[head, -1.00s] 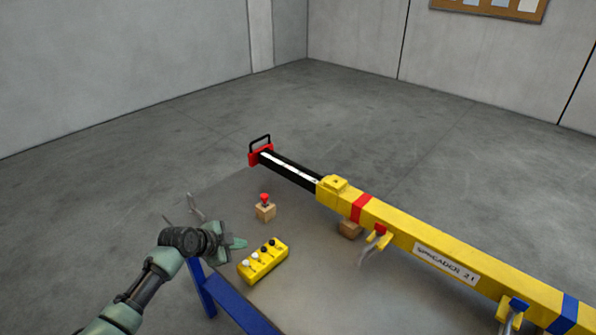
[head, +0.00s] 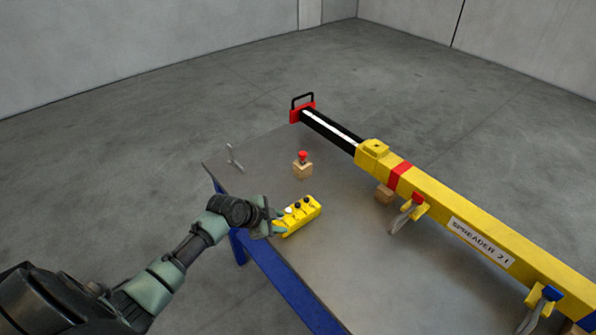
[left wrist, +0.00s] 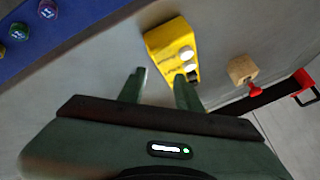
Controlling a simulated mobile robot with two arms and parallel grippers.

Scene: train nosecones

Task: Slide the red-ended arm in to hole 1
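The red-ended arm (head: 332,129) is a black bar with a white strip, a red end plate and a black handle. It sticks out to the left from the yellow spreader beam (head: 470,233). The red end (left wrist: 303,87) also shows at the right edge of the left wrist view. My left gripper (head: 278,222) is beside the yellow box with knobs (head: 305,212), at the table's near-left edge. In the left wrist view its two fingers (left wrist: 160,84) are apart with nothing between them, pointing toward the yellow box (left wrist: 172,52). Hole numbers are not readable. My right gripper is not in view.
A wooden block with a red-topped pin (head: 303,168) stands between the yellow box and the arm. A metal clip (head: 234,158) lies at the table's far-left corner. The grey tabletop (head: 330,260) is clear in front.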

